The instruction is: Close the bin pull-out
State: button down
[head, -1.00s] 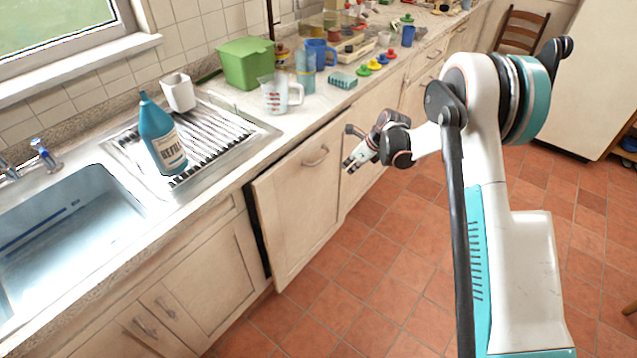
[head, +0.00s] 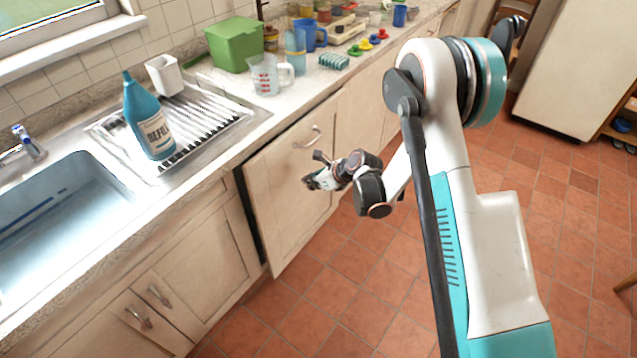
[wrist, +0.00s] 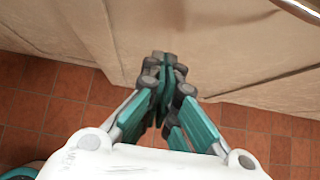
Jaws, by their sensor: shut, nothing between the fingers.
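The bin pull-out (head: 279,195) is a cream cabinet front with a metal handle (head: 308,137) near its top right. It stands out a little from the cabinets, with a dark gap along its left side. My gripper (head: 309,182) is in front of the right part of this front, below the handle. In the wrist view my gripper (wrist: 163,62) has its fingertips together and empty, close to the cream front (wrist: 150,28). I cannot tell whether the fingertips touch it. The inside of the pull-out is hidden.
A sink (head: 70,210) and a drainer with a blue bottle (head: 149,118) are on the counter at left. The tiled floor (head: 330,290) in front is clear.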

jog(key=shift+w+a+f+b, duration=0.35)
jog(key=shift+w+a, duration=0.25)
jog(key=shift+a, duration=0.2)
jog(key=shift+w+a+f+b, duration=0.35)
jog(key=shift+w+a, duration=0.2)
jog(key=shift+a, duration=0.3)
jog(key=shift+w+a+f+b, duration=0.35)
jog(key=shift+w+a, duration=0.25)
jog(key=shift+a, duration=0.2)
jog(key=w+a, duration=0.2)
jog(key=a, duration=0.1)
jog(key=w+a, duration=0.1)
jog(key=a, duration=0.1)
jog(key=shift+w+a, duration=0.2)
jog(key=shift+w, duration=0.2)
jog(key=shift+w+a+r, duration=0.15)
jog(key=shift+w+a, duration=0.1)
